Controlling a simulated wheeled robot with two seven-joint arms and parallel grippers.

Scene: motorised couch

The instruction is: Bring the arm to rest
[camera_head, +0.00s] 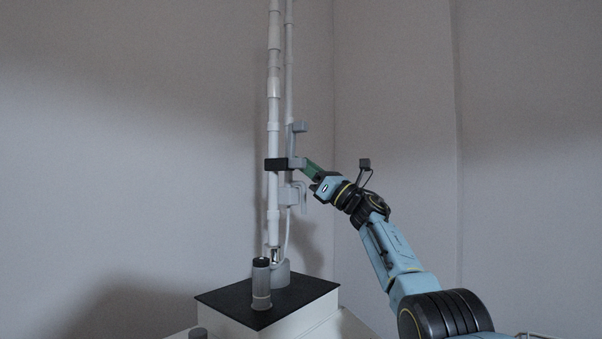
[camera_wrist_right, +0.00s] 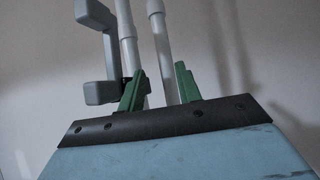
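My right arm comes in from the lower right in the head view. Its green-fingered gripper (camera_head: 311,168) points left toward upright pale pipes (camera_head: 273,205) and is close to a black and grey bracket (camera_head: 278,164) on them. Whether it touches the bracket is unclear. In the right wrist view the two green fingers of the right gripper (camera_wrist_right: 160,72) stand apart, with nothing clearly held between them. Pale pipes (camera_wrist_right: 160,45) show behind the fingers. A grey handle-like part (camera_wrist_right: 97,50) is just left of the left finger. My left gripper is not visible.
The pipes rise from a white base with a black top (camera_head: 225,303). A short grey cylinder with a dark cap (camera_head: 261,286) stands on it. Plain walls surround this; the space to the right is free.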

